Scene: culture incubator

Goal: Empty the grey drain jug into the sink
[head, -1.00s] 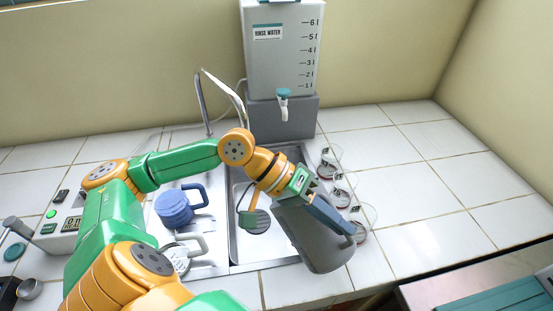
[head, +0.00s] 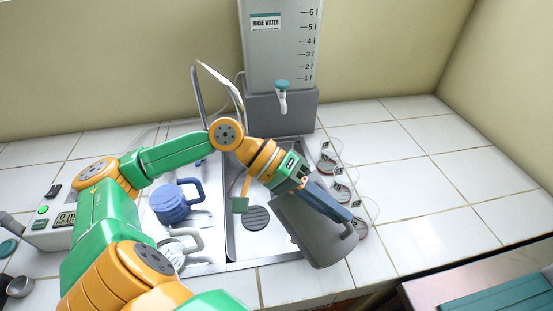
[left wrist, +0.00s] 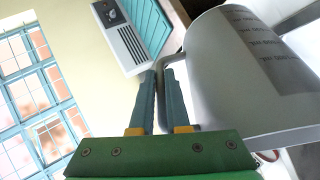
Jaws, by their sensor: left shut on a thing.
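The grey drain jug (head: 312,232) hangs tilted over the right side of the sink (head: 238,252). My left gripper (head: 345,212) is shut on the jug's handle, and the jug's body lies below and left of the fingers in the head view. In the left wrist view the two fingers (left wrist: 160,88) close on the grey handle, and the jug (left wrist: 225,85) fills the right side with dark print on its wall. The inside of the jug and any liquid are hidden. The sink's round dark drain (head: 257,218) shows left of the jug. My right gripper is not in view.
A rinse water tank (head: 279,45) with a tap stands behind the sink, beside a curved faucet (head: 197,95). Safety glasses (head: 340,190) lie right of the jug. A blue jug (head: 172,207) and a white jug (head: 178,252) stand on the left. The counter at far right is clear.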

